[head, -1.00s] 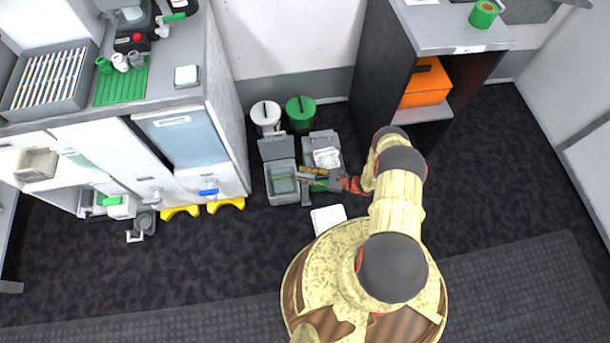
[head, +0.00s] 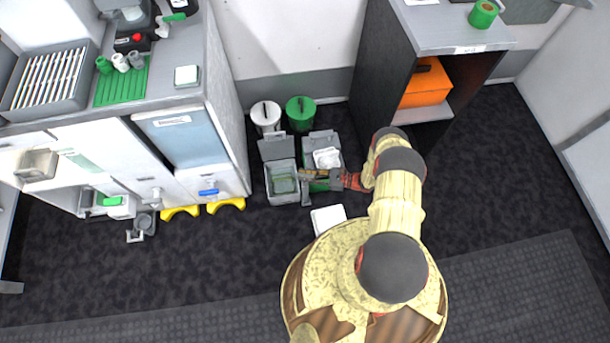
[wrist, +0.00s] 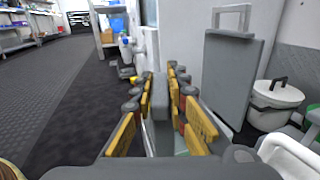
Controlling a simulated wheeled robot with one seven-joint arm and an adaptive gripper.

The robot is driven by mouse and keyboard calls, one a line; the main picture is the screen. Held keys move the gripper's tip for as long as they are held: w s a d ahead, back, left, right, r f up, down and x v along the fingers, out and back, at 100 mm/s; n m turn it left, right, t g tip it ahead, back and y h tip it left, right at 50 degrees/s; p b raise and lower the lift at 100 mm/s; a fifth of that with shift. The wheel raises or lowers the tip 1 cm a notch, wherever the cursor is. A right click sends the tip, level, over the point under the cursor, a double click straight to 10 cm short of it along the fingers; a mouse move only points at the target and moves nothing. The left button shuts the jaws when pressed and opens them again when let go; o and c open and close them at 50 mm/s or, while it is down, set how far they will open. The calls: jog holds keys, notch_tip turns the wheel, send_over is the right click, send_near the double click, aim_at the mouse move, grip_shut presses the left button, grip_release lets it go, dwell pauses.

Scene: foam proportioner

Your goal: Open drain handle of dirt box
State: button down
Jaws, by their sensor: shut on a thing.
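A grey box (head: 282,197) with its lid (head: 276,148) raised stands on the floor, and I cannot tell for sure that it is the dirt box. My gripper (head: 306,174) is at its right side. In the wrist view, the yellow-padded fingers of my gripper (wrist: 160,100) are shut on an upright grey bar (wrist: 160,96), which looks like the drain handle. A grey upright piece (head: 306,192) shows just below the fingers in the head view. The lower part of the bar is hidden by the gripper.
A second grey box (head: 321,140) with white contents (head: 327,158) stands to the right. A white pail (head: 265,117) and a green pail (head: 301,113) stand behind. A white block (head: 328,219) lies near my base. The cabinet (head: 228,120) is left; carpet is clear at lower left.

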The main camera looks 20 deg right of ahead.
jog(key=n+g+y, duration=0.1)
jog(key=n+g, duration=0.1)
jog(key=n+g+y, duration=0.1)
jog(key=g, duration=0.2)
jog(key=shift+n+g, duration=0.3)
jog(key=shift+n, duration=0.1)
jog(key=c, duration=1.8)
grip_release()
jog(key=shift+o, duration=0.2)
jog(key=s+d, duration=0.2)
jog(key=d, duration=1)
jog(key=shift+s, duration=0.1)
